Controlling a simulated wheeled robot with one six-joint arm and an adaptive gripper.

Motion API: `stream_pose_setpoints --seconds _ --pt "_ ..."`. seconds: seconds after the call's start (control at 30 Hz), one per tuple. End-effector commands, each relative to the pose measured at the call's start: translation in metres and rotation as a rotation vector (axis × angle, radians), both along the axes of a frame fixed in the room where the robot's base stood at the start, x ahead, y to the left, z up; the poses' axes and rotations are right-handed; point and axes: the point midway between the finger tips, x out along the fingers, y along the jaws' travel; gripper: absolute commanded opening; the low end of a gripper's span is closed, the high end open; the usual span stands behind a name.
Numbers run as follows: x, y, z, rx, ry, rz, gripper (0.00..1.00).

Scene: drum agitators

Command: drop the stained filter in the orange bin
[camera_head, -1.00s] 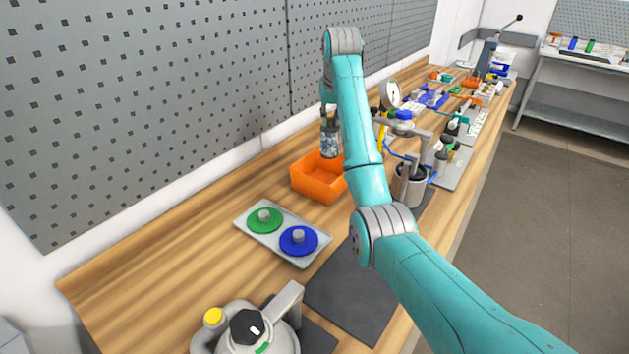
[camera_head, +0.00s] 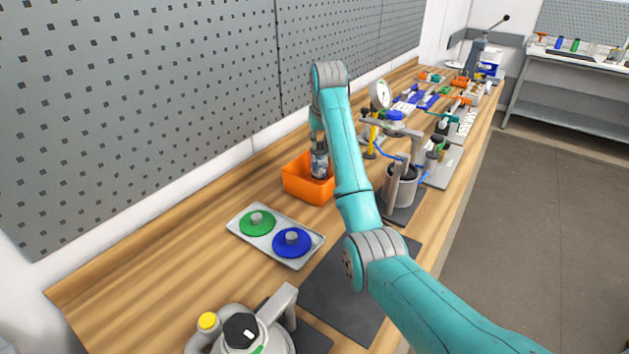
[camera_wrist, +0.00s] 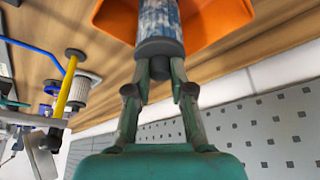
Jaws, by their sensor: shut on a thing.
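The stained filter (camera_head: 320,163) is a cylinder with a blotchy blue-grey and white body and dark grey end caps. My gripper (camera_head: 317,138) is shut on its upper end and holds it roughly upright over the orange bin (camera_head: 303,188). In the head view the filter's lower end overlaps the bin's opening; I cannot tell how far inside it reaches. In the wrist view my fingers (camera_wrist: 160,70) close on the dark cap of the filter (camera_wrist: 159,22), with the orange bin (camera_wrist: 215,22) behind it. My arm hides part of the bin's right side.
A tray (camera_head: 238,233) with a green disc (camera_head: 257,223) and a blue disc (camera_head: 292,242) lies in front of the bin. A grey pot (camera_head: 400,186) and a yellow post (camera_head: 370,140) stand to the right. A pegboard wall (camera_head: 150,95) rises behind the bench.

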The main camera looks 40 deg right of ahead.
Motion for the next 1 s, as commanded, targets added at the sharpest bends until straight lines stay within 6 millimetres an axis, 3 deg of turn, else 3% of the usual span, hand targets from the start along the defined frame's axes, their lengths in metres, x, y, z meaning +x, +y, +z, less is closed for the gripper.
stream_pose_setpoints --seconds 0.1,0.13,0.23,0.63,1.0 --pt "0.0 0.0 0.001 0.0 -0.001 0.0 0.0" --pt "0.0 0.0 0.001 0.0 -0.001 0.0 0.29" --pt "0.0 0.0 0.001 0.0 -0.001 0.0 0.51" --pt "0.0 0.0 0.008 -0.001 -0.002 0.0 0.51" --pt "0.001 0.0 0.07 -0.001 -0.003 0.0 0.51"
